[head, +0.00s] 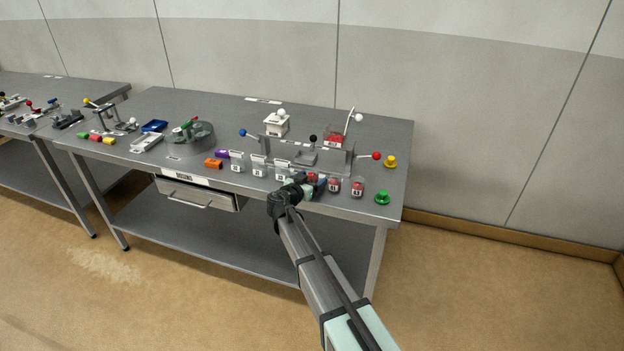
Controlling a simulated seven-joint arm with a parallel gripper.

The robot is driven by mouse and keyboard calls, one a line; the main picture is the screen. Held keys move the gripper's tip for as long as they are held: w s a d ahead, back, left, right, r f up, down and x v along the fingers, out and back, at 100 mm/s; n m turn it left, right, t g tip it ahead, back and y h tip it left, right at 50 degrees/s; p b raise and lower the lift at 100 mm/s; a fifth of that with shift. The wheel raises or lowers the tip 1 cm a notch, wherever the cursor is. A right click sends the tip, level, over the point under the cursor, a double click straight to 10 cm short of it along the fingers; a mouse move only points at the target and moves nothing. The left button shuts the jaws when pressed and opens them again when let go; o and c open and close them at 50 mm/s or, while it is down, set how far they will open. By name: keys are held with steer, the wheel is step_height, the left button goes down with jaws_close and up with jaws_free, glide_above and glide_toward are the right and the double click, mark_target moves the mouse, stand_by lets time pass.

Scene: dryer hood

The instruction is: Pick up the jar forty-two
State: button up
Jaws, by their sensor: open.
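My gripper (313,184) is open at the front edge of the grey table, to the right of the middle. Several small clear jars with red contents and white number labels stand near it. One red-filled jar (312,177) is partly hidden by my gripper. A second jar (333,186) stands just right of my gripper, and a third jar (357,187) stands further right. The labels are too small to read surely, so I cannot tell which is forty-two. I cannot tell whether the fingers touch or surround a jar.
Clear containers (258,166) with white labels stand left of my gripper. A green knob (382,197) and a yellow knob (390,161) are at the right end. A drawer (198,195) hangs below the tabletop.

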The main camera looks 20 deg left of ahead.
mark_target(312, 171)
steer(key=shift+w, duration=0.1)
steer(key=shift+c, duration=0.2)
steer(key=c, duration=1)
step_height(312, 171, up, 10)
stand_by(0.3)
steer(key=o, duration=0.5)
steer(key=c, duration=0.5)
steer(key=w+a+r, duration=0.4)
steer(key=w+r, duration=0.3)
steer(key=w+d+r, duration=0.1)
steer(key=w+d, duration=0.2)
steer(key=w+d+r, duration=0.1)
steer(key=w+d, duration=0.1)
steer(key=shift+d+r, duration=0.25)
steer(key=shift+r, duration=0.05)
